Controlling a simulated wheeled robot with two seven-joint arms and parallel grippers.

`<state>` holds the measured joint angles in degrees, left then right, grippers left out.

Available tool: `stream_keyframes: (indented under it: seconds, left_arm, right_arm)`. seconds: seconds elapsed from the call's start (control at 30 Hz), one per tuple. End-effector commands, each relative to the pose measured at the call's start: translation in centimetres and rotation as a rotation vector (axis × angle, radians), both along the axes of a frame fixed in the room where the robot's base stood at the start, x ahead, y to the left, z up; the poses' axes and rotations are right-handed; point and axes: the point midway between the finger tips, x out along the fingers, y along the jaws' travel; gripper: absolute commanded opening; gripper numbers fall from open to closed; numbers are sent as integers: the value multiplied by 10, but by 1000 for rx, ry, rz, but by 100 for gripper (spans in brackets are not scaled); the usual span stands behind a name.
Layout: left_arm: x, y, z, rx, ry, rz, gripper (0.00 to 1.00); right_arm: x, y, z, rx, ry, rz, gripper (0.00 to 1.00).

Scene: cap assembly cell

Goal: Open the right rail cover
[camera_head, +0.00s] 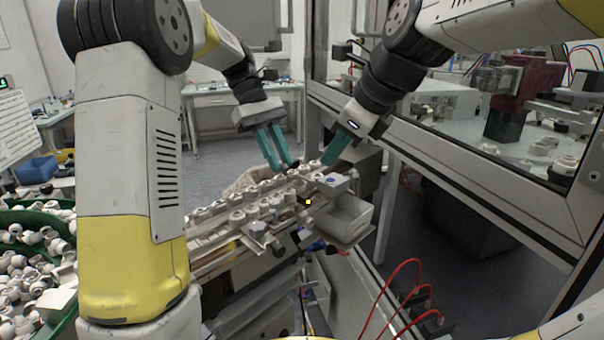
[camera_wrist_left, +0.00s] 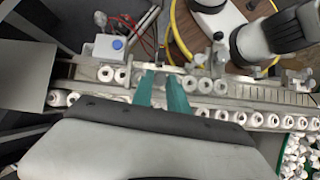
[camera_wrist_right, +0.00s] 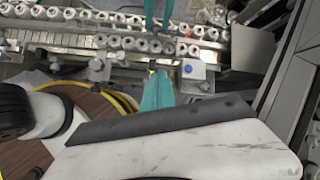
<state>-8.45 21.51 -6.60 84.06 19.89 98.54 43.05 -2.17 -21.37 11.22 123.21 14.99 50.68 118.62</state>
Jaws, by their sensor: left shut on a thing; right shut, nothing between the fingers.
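The rail (camera_head: 205,240) runs diagonally in the head view and carries rows of white caps (camera_head: 236,218). My left gripper (camera_head: 279,166) reaches down onto the rail's far part. In the left wrist view its two teal fingers (camera_wrist_left: 162,76) meet the rail between caps, a narrow gap between them. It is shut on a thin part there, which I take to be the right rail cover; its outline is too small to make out. My right gripper (camera_head: 327,162) is shut and empty beside the rail's end block. In the right wrist view its fingers (camera_wrist_right: 158,74) are together.
A green bin (camera_head: 38,217) of white parts is at the left. The framed glass enclosure (camera_head: 480,180) bounds the right side.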

Motion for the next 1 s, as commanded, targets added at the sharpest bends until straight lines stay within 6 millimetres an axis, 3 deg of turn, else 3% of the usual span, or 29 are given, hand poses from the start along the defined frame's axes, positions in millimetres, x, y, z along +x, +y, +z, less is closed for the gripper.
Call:
stream_keyframes:
  seconds: [0.2, 0.37, 0.8, 1.0]
  left_arm:
    - [1, 0, 0, 1, -2, 1, 0]
    - [0, 0, 0, 0, -1, 1, 0]
    - [0, 0, 0, 0, -1, 1, 0]
    - [1, 0, 0, 0, -1, 1, 0]
  right_arm:
    - [11, 16, 8, 147, 123, -216, 0]
    - [15, 22, 6, 185, 159, -272, 0]
    - [43, 52, -52, 185, 162, -273, 0]
    - [51, 60, -69, 186, 160, -274, 0]
